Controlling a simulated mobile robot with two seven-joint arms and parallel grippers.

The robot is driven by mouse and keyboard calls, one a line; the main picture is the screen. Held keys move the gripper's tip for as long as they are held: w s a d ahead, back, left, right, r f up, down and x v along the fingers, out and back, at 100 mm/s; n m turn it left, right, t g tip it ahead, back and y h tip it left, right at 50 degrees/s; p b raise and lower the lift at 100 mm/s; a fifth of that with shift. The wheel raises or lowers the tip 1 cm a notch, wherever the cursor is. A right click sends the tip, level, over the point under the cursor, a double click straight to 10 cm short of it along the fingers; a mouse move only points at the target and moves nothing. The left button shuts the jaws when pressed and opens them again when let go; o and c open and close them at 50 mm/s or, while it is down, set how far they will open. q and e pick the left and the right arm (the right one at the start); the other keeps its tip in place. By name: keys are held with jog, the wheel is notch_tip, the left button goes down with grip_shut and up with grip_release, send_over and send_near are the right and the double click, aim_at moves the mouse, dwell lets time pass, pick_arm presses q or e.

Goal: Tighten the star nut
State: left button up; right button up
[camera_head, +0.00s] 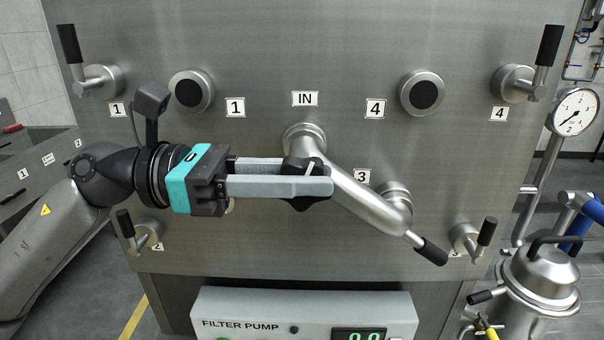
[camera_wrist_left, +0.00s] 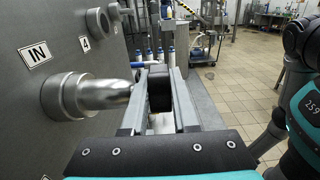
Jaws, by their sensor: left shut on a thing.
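The star nut (camera_head: 303,201) is a black lobed knob with a pale mark, in front of the steel pipe below the IN port. My left gripper (camera_head: 318,178) comes in from the left and its two long grey fingers are shut on the nut, one above and one below in the head view. The fingers hide part of the nut. In the left wrist view the black nut (camera_wrist_left: 159,88) sits between the fingers, beside the pipe end. The steel pipe (camera_head: 355,196) slants from the IN port (camera_head: 304,134) down to port 3. My right gripper is not in view.
Round ports with black centres (camera_head: 191,91) and valves with black handles (camera_head: 548,45) stick out of the steel panel. A black-handled lever (camera_head: 430,250) projects at the pipe's lower end. The filter pump box (camera_head: 300,310) is below. A lidded vessel (camera_head: 540,275) and gauge (camera_head: 575,112) stand right.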

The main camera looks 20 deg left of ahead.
pick_arm(q)
grip_shut()
